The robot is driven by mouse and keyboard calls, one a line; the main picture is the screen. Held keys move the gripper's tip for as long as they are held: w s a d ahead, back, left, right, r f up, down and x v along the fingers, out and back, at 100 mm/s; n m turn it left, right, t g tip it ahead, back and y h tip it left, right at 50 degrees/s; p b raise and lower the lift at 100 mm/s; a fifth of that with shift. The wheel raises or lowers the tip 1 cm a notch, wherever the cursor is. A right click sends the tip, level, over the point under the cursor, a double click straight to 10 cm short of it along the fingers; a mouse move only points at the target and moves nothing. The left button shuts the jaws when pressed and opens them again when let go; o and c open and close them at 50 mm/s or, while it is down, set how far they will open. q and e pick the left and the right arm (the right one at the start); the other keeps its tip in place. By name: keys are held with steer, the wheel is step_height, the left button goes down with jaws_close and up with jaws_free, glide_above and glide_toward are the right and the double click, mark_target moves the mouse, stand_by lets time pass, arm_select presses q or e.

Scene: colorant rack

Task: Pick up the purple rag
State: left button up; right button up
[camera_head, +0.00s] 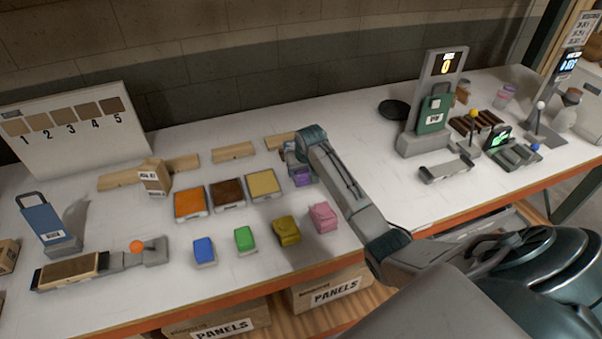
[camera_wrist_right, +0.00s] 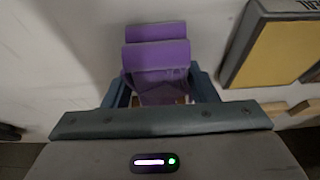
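The purple rag (camera_head: 302,177) is a small folded cloth at the back of the row, just right of the yellow panel, partly hidden by my right gripper. In the right wrist view the purple rag (camera_wrist_right: 158,60) lies straight ahead, its near part between the two fingers. My right gripper (camera_head: 297,168) is low over the table at the rag. In the wrist view its fingers (camera_wrist_right: 157,88) are spread, one on each side of the rag; whether they touch it is hard to tell. My left gripper is not in view.
Orange (camera_head: 190,204), brown (camera_head: 228,194) and yellow (camera_head: 264,185) panels lie left of the rag. Blue (camera_head: 204,250), green (camera_head: 244,239), olive (camera_head: 286,230) and pink (camera_head: 322,217) rags lie in front. A wooden block (camera_head: 281,140) is behind.

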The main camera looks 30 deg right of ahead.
steer(key=shift+w+r, duration=0.1)
steer(key=shift+r, duration=0.15)
step_height(320, 180, up, 8)
steer(key=b, duration=0.3)
steer(key=shift+r, duration=0.25)
steer(key=shift+r+b, duration=0.3)
steer(key=shift+r, duration=0.2)
